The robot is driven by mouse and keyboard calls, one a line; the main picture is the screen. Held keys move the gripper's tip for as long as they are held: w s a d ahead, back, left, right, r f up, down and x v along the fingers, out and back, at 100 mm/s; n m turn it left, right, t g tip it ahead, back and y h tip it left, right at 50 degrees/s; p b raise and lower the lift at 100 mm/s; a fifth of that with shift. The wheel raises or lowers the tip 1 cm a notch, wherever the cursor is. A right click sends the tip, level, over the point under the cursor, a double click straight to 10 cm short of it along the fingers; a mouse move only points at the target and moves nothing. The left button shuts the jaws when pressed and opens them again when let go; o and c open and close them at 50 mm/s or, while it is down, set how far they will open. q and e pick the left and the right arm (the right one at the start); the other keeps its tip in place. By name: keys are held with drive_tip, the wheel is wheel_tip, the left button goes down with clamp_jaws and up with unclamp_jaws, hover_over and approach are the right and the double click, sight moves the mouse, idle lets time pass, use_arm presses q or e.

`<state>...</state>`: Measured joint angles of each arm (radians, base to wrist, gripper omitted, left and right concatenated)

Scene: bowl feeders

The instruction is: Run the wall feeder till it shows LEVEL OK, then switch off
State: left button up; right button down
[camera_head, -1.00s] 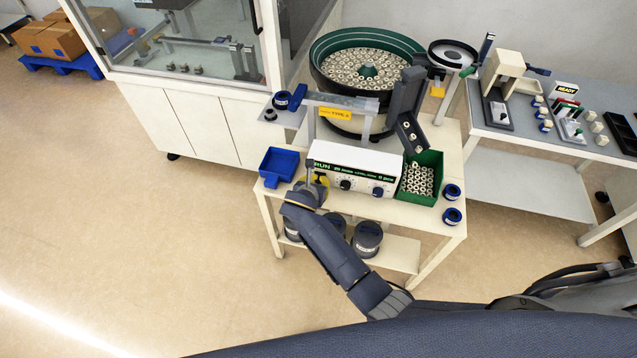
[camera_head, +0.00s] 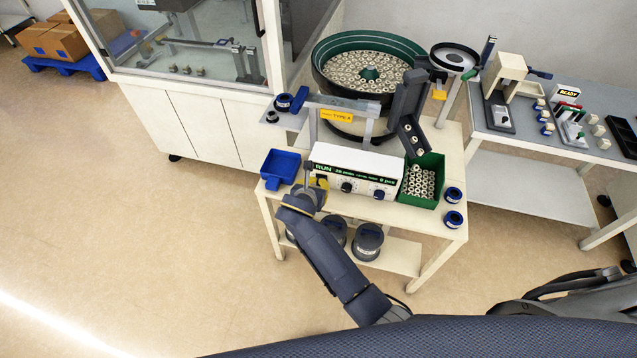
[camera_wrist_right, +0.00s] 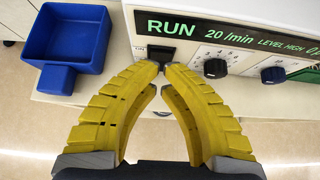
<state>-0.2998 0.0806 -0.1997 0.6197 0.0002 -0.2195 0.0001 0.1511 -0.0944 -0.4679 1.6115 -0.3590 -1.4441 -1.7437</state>
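The bowl feeder (camera_head: 322,75) has a green rim and holds many pale ring-shaped parts. Its white control box (camera_head: 350,160) stands at the front of the cart. The display (camera_wrist_right: 210,33) reads RUN, 20 /min and LEVEL HIGH in the right wrist view; its right end is cut off. Two dark knobs (camera_wrist_right: 215,68) sit below it. A dark switch (camera_wrist_right: 157,52) is at the panel's left end. My right gripper (camera_wrist_right: 161,68) is shut and empty, its yellow tips just in front of the switch; I cannot tell whether they touch. It also shows in the head view (camera_head: 321,183). My left gripper is not in view.
A blue tray (camera_head: 280,165) lies left of the control box. A green bin (camera_head: 424,180) full of ring parts is at its right, under the dark chute (camera_head: 409,105). Blue rolls (camera_head: 453,219) lie at the cart's right edge. A side table (camera_head: 530,185) stands right.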

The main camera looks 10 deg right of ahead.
drive_tip(key=shift+v, duration=2.05)
drive_tip(key=s+d+f+m+g+y, duration=0.15)
drive_tip(key=s+f+m, duration=0.35)
drive_tip(key=f, duration=0.6)
drive_tip(key=s+d+f+m+g+y, duration=0.1)
drive_tip(key=s+f+m+g, duration=0.1)
drive_tip(key=s+f, duration=0.7)
drive_tip(key=s+d+f+m+g+y, duration=0.15)
drive_tip(key=s+f+m, duration=0.25)
drive_tip(key=f, duration=0.9)
drive_tip(key=s+d+f+m+g, duration=0.1)
drive_tip(key=s+d+f+m, duration=0.3)
drive_tip(key=s, duration=0.7)
drive_tip(key=s+d+f+m+g, duration=0.1)
drive_tip(key=s+d+f+m, duration=0.3)
drive_tip(key=s, duration=0.8)
drive_tip(key=s+d+f+m+g, duration=0.1)
drive_tip(key=s+d+f+m, duration=0.3)
drive_tip(key=s+f+m, duration=0.4)
drive_tip(key=s, duration=0.4)
drive_tip(key=shift+s+d+f+y, duration=0.2)
drive_tip(key=shift+d+f+y, duration=0.1)
drive_tip(key=shift+f+y, duration=0.1)
